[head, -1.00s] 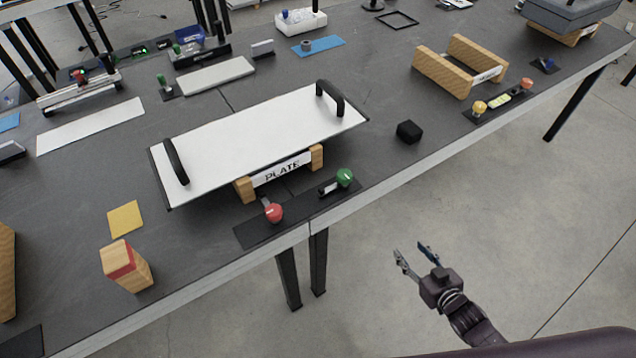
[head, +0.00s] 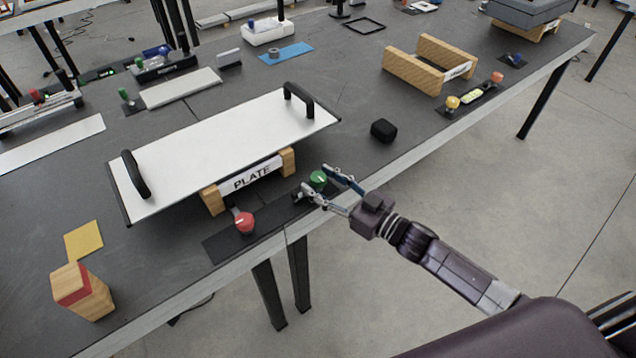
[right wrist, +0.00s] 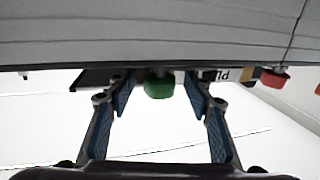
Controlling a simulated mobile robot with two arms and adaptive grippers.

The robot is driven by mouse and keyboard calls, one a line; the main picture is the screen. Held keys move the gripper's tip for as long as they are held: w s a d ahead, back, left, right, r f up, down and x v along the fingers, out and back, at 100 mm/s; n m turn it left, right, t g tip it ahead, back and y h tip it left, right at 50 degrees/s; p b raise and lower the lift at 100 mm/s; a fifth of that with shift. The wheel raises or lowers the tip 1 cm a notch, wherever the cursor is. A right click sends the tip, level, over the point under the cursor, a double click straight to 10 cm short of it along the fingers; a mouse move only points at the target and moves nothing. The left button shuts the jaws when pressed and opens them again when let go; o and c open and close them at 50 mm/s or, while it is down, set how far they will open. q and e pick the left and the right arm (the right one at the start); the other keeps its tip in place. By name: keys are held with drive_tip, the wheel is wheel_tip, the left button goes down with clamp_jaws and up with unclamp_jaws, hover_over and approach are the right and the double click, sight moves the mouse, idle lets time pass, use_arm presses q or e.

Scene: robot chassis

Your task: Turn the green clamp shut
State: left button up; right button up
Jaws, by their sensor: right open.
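The green clamp (head: 318,179) is a round green knob with a white mark, on a black base strip (head: 222,250) at the table's front edge. My right gripper (head: 318,183) is open, with one finger on each side of the green knob. In the right wrist view the green knob (right wrist: 159,86) shows between the two blue-padded fingers (right wrist: 160,98), apart from both. I cannot tell how far the knob is turned. My left gripper is not in view.
A red knob (head: 244,223) sits at the other end of the strip. Behind it a white plate (head: 220,150) with black handles rests on wooden blocks labelled PLATE. The floor in front of the table is clear.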

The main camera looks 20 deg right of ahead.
drive_tip(key=shift+w+a, duration=0.3)
drive_tip(key=shift+w, duration=0.15)
clamp_jaws()
